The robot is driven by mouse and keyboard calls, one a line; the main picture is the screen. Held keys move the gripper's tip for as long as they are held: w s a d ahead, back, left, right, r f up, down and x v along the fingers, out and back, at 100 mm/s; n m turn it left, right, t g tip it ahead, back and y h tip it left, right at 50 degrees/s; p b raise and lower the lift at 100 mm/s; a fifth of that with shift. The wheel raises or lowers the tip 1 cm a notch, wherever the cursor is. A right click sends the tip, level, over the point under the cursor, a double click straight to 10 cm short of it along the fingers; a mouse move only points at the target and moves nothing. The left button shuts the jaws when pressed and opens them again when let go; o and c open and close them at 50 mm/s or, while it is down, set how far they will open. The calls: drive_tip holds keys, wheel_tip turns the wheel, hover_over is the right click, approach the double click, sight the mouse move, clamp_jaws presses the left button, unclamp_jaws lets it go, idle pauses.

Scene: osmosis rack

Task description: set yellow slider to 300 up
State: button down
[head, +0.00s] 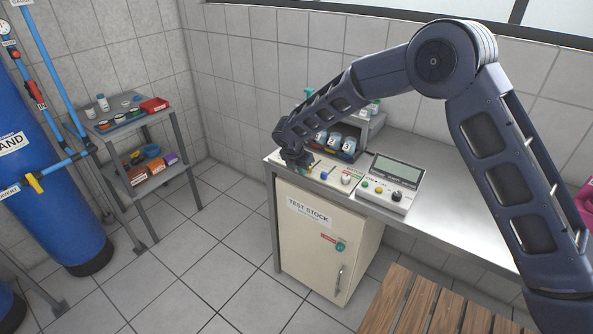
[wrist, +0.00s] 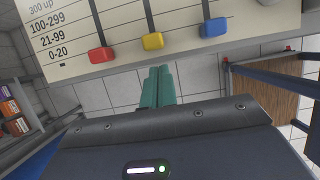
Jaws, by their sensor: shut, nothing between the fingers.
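In the wrist view a cream panel (wrist: 120,22) has three sliders in dark slots beside a printed scale, from 0-20 at the near end to 300 up at the far end. The yellow slider (wrist: 152,41) is in the middle, at the near end of its slot by the 0-20 end. The red slider (wrist: 101,56) is left of it and the blue slider (wrist: 214,28) right, both also at the near end. My gripper (wrist: 159,72) is shut and empty, its teal fingertips just below the yellow slider in the picture, apart from it. In the head view my arm partly hides the panel.
In the head view a grey meter box (head: 389,185) with a display stands right of the panel on the metal bench (head: 450,190). A small shelf with jars (head: 343,143) stands behind. A wooden slatted surface (head: 430,305) is in front.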

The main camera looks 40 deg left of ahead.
drive_tip(key=shift+w, duration=0.65)
drive_tip(key=shift+w, duration=0.1)
drive_tip(key=w, duration=0.9)
drive_tip(key=shift+w, duration=0.15)
drive_tip(key=shift+s, duration=0.45)
drive_tip(key=s, duration=0.2)
drive_tip(key=s+r, duration=0.1)
drive_tip(key=shift+s+a, duration=0.1)
drive_tip(key=shift+s, duration=0.25)
drive_tip(key=v, duration=0.9)
